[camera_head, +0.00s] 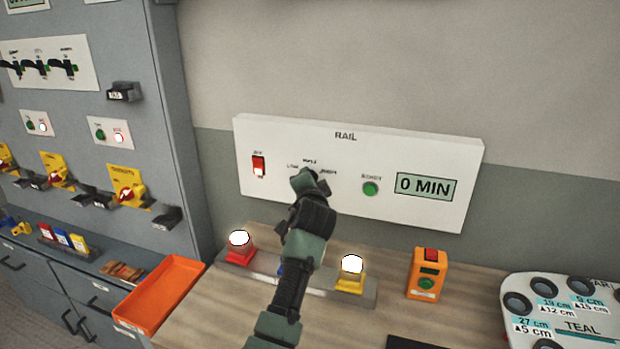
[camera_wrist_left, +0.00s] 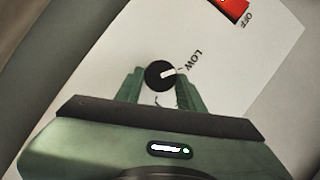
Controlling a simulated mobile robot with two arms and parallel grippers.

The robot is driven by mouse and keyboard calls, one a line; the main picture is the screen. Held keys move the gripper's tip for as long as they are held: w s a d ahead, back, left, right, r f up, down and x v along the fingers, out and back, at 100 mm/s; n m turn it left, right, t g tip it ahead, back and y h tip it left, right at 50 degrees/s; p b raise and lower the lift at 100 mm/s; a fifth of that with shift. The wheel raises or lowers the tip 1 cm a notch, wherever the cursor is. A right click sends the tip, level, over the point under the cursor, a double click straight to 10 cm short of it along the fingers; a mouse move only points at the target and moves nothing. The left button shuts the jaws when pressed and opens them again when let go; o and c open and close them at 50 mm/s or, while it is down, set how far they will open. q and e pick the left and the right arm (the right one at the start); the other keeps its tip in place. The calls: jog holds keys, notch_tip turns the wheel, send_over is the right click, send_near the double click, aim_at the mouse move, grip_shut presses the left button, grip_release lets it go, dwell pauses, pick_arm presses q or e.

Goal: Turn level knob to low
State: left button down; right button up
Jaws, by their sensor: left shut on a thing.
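The level knob (camera_wrist_left: 160,75) is a round black dial with a white pointer, on the white RAIL panel (camera_head: 430,150). In the left wrist view the pointer is turned toward the word LOW (camera_wrist_left: 195,60). My left gripper (camera_head: 309,180) is up against the panel, with its green fingers shut on the knob, one on each side. In the head view the gripper hides the knob, and the small labels above it are hard to read. My right gripper is in neither view.
The panel also has a red switch (camera_head: 258,166), a green button (camera_head: 370,188) and a display (camera_head: 425,187) reading 0 MIN. Below stand a red lamp (camera_head: 240,246), a yellow lamp (camera_head: 350,273) and an orange box (camera_head: 427,274). An orange tray (camera_head: 160,292) lies at left.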

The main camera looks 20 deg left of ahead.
pick_arm(q)
jog(key=shift+f, duration=0.1)
dwell(0.4)
jog(key=c, duration=0.9)
grip_release()
jog(key=shift+b+v, duration=0.85)
jog(key=shift+v, duration=3.1)
jog(key=shift+a, duration=0.1)
